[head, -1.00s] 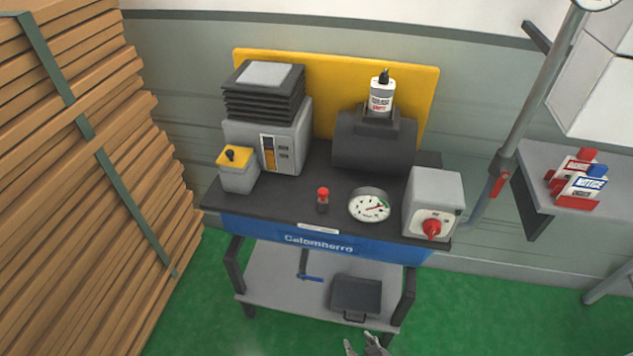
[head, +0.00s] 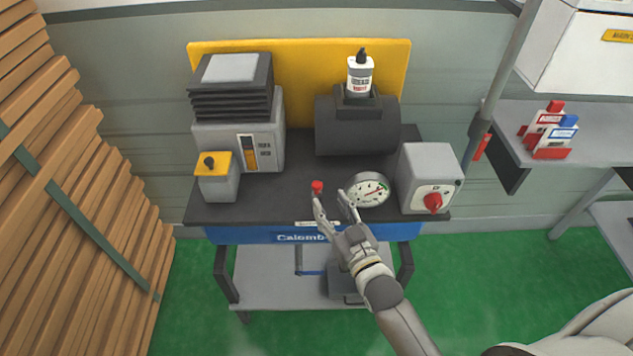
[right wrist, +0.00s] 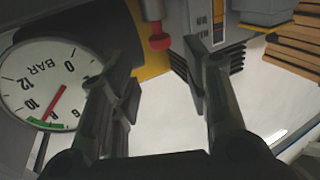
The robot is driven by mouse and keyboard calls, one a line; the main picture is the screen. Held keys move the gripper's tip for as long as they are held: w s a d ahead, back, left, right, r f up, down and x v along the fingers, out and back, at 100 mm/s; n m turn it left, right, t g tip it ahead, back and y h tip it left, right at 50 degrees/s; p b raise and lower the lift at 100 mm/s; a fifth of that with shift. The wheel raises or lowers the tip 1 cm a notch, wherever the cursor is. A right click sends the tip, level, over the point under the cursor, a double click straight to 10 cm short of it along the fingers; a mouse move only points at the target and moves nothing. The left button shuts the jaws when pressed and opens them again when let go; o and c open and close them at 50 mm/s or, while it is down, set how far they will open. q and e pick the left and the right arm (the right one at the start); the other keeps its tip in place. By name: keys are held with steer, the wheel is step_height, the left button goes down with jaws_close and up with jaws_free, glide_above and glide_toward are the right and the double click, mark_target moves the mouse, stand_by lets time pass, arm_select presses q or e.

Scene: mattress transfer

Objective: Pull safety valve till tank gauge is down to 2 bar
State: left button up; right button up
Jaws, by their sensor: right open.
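The safety valve (head: 317,186) has a small red knob on top and stands on the dark bench top, left of the gauge. It also shows in the right wrist view (right wrist: 159,42), hanging from the top of the picture between the two fingers. The round white tank gauge (head: 366,190) faces up; in the right wrist view (right wrist: 45,80) its red needle lies toward the green band near 8 and 10. My right gripper (head: 331,198) is open and empty, its fingers reaching up in front of the valve and gauge. My left gripper is out of view.
A grey box with a red rotary switch (head: 433,202) stands right of the gauge. A dark cylinder (head: 357,133) with a bottle (head: 360,74) is behind. A grey machine (head: 237,130) and a yellow-topped box (head: 214,163) stand left. Stacked wood (head: 70,190) fills the far left.

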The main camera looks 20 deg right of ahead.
mark_target(319, 188)
steer(key=w, duration=0.5)
steer(key=w+a+p, duration=0.1)
steer(key=w, duration=0.2)
steer(key=shift+w, duration=0.1)
jaws_close()
